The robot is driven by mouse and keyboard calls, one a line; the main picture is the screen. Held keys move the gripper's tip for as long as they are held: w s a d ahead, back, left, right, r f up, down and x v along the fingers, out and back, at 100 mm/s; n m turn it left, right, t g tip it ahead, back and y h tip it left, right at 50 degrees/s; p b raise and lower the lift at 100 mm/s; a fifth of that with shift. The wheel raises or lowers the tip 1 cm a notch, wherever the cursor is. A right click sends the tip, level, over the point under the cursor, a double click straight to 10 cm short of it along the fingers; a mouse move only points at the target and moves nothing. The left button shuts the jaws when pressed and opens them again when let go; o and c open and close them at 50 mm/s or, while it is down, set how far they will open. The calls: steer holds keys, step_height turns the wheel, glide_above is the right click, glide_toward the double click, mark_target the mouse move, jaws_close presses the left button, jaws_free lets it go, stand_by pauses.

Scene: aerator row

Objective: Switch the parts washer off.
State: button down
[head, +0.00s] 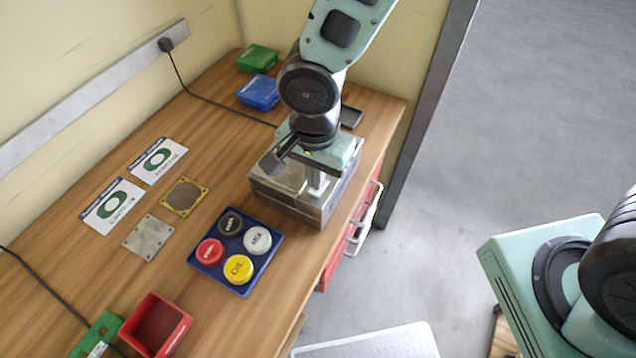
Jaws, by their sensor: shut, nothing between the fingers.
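A steel box (283,194), which I take to be the parts washer, stands on the wooden bench near its front right edge. My gripper (315,190) points down over the box's top. Its fingers are shut with nothing between them. The fingertips are close to the top, but I cannot tell whether they touch it. My wrist and hand cover much of the box's top and back. No switch or lamp can be made out clearly. A black cable (222,112) runs from a plug (166,44) in the wall rail toward the area behind my arm.
A blue tray (211,283) with several coloured round lids sits left of the box. Two printed cards (112,206), metal plates (149,238) and a red bin (155,325) lie farther left. Blue (258,92) and green (257,58) boxes stand at the back.

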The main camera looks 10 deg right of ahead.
steer(key=shift+f+b, duration=0.95)
steer(key=shift+b, duration=0.05)
stand_by(0.9)
steer(key=shift+r, duration=0.1)
steer(key=shift+r+p, duration=2.5)
steer(key=shift+r, duration=0.95)
steer(key=s+d+r+n+b, duration=0.2)
steer(key=s+d+n+b, duration=0.1)
steer(key=n, duration=0.4)
steer(key=s+d+r+n+b, duration=0.3)
steer(key=s+d+n, duration=0.2)
steer(key=s+n, duration=0.3)
steer(key=shift+s+r+y, duration=0.15)
steer(key=shift+r+y, duration=0.15)
